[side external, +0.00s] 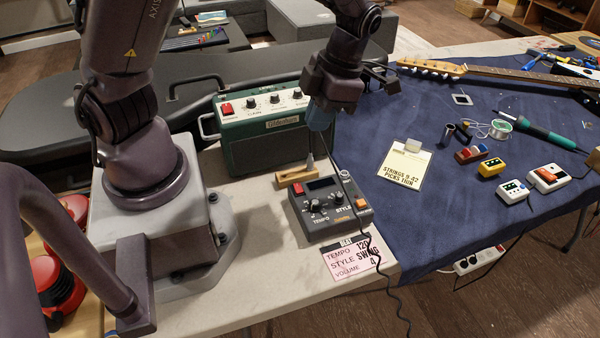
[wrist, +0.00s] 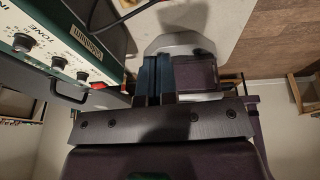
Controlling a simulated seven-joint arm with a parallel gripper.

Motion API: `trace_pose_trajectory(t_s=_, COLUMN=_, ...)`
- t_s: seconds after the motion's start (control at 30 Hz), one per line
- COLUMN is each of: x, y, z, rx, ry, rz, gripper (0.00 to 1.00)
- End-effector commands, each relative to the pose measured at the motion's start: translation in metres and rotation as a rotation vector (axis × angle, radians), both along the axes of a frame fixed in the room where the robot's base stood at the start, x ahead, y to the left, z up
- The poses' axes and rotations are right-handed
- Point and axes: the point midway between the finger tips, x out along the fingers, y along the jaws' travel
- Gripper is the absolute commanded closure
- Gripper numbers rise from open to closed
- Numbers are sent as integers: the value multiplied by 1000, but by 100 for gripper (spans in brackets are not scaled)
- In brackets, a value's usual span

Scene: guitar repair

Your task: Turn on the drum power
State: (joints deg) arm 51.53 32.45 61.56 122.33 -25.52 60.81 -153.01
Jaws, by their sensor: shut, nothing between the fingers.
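The drum machine (side external: 330,207) is a dark grey box with a small screen, TEMPO and STYLE knobs, a red switch (side external: 299,189) at its back left corner and an orange button (side external: 361,203) at its right. It lies on the pale bench top. My gripper (side external: 318,128) points down behind and above the drum machine, in front of the green amplifier (side external: 262,133), apart from the red switch. Its blue fingers, also in the wrist view (wrist: 155,72), are together and empty. The drum machine is not visible in the wrist view. I cannot tell whether its power is on.
A small wooden block (side external: 297,177) lies just behind the drum machine, with a thin grey upright piece by it. A pink settings card (side external: 352,258) lies in front. A black cable (side external: 372,232) runs down the right side. The blue cloth (side external: 410,210) holds pedals and tools.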

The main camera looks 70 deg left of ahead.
Motion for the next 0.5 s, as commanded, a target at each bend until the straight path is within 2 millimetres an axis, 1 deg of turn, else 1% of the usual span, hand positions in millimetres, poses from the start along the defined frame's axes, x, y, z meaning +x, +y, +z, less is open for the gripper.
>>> trace_pose_trajectory(t_s=0.13, x=-2, y=0, z=-5, rx=0, ry=2, rz=-1, gripper=100)
trace_pose_trajectory(t_s=0.23, x=-6, y=1, z=-17, rx=0, ry=5, rz=1, gripper=100)
trace_pose_trajectory(t_s=0.37, x=-13, y=3, z=-41, rx=2, ry=7, rz=2, gripper=100)
trace_pose_trajectory(t_s=0.5, x=-22, y=5, z=-71, rx=2, ry=8, rz=2, gripper=100)
